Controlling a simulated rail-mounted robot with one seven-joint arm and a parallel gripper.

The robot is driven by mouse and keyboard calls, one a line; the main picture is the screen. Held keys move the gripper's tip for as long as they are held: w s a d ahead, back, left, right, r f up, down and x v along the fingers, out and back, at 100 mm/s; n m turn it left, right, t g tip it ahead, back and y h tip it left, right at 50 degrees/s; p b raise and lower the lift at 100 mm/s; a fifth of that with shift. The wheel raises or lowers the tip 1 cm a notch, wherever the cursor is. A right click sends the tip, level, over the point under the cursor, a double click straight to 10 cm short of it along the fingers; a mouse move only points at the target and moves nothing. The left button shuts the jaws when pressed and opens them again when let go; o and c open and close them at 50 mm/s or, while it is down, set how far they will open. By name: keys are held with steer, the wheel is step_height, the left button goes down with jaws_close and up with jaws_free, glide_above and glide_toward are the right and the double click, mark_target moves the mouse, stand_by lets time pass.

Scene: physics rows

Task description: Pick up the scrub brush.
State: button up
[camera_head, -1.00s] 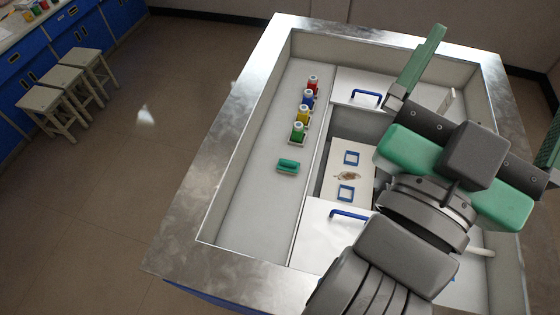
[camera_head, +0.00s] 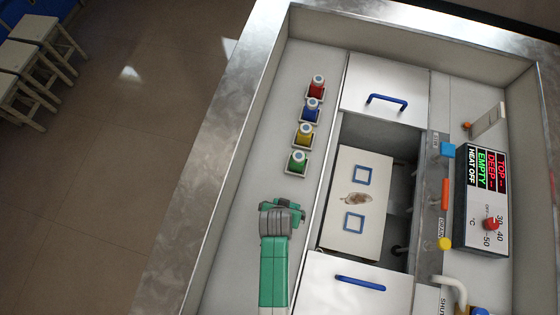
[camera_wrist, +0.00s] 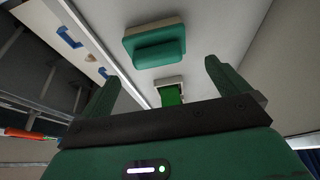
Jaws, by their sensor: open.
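The scrub brush (camera_wrist: 155,44) shows in the wrist view with a teal upper part and a pale edge. It lies on the white surface beyond the fingers, apart from them. In the head view it is mostly or wholly hidden behind my gripper (camera_head: 281,211), which hangs over the pale strip below the row of bottles. My gripper also shows in the wrist view (camera_wrist: 162,70), its two green fingers spread apart with nothing held between them. The brush is above the gap in that picture.
Red (camera_head: 317,88), blue (camera_head: 311,110), yellow (camera_head: 304,134) and green (camera_head: 297,161) bottles stand in small holders. A white board (camera_head: 344,190) with two blue frames lies in the sunken basin to the right. White lids with blue handles (camera_head: 387,101) and a control panel (camera_head: 484,200) are nearby.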

steer(key=shift+x, duration=1.35)
steer(key=x, duration=0.2)
steer(key=b+x, duration=0.1)
steer(key=x, duration=0.1)
steer(key=shift+d+f, duration=0.2)
steer(key=shift+f, duration=0.1)
steer(key=c, duration=0.8)
